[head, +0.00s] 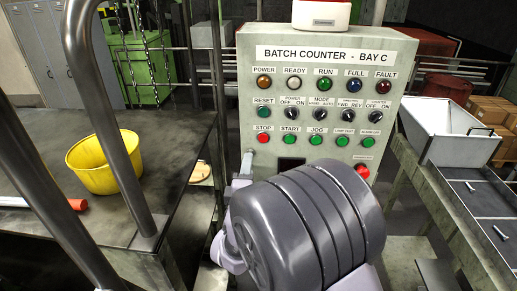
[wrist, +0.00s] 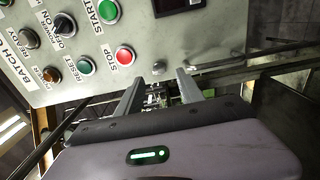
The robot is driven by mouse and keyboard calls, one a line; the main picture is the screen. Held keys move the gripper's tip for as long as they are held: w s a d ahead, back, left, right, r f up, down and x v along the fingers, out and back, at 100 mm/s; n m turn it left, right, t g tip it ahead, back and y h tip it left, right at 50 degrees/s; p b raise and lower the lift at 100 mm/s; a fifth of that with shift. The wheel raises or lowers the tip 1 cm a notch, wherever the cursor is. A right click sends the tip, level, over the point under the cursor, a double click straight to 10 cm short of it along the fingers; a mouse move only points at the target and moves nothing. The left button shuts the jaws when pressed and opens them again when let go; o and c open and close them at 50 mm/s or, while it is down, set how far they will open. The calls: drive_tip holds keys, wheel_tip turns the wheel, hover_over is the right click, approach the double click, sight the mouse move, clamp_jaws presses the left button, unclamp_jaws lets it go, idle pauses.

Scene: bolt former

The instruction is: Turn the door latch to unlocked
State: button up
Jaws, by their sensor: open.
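The grey control cabinet (head: 300,90), labelled BATCH COUNTER - BAY C, stands ahead of me. In the wrist view a small grey piece (wrist: 159,67) near the panel edge may be the same latch. My gripper (wrist: 158,78) is open, with its fingertips close to that edge and nothing clearly between them. In the head view my gripper (head: 238,188) is mostly hidden behind my dark wrist; contact with the latch cannot be told.
The red STOP button (head: 263,138) and green START button (head: 289,140) sit close to the latch. A yellow bucket (head: 105,165) stands on the dark table at left. A white hopper (head: 448,130) and metal trays stand at right. A red-white device (head: 321,14) tops the cabinet.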

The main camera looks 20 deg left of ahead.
drive_tip(key=x, duration=0.4)
drive_tip(key=shift+w+a+p, duration=0.1)
drive_tip(key=shift+w+p, duration=0.2)
drive_tip(key=shift+s, duration=0.1)
clamp_jaws()
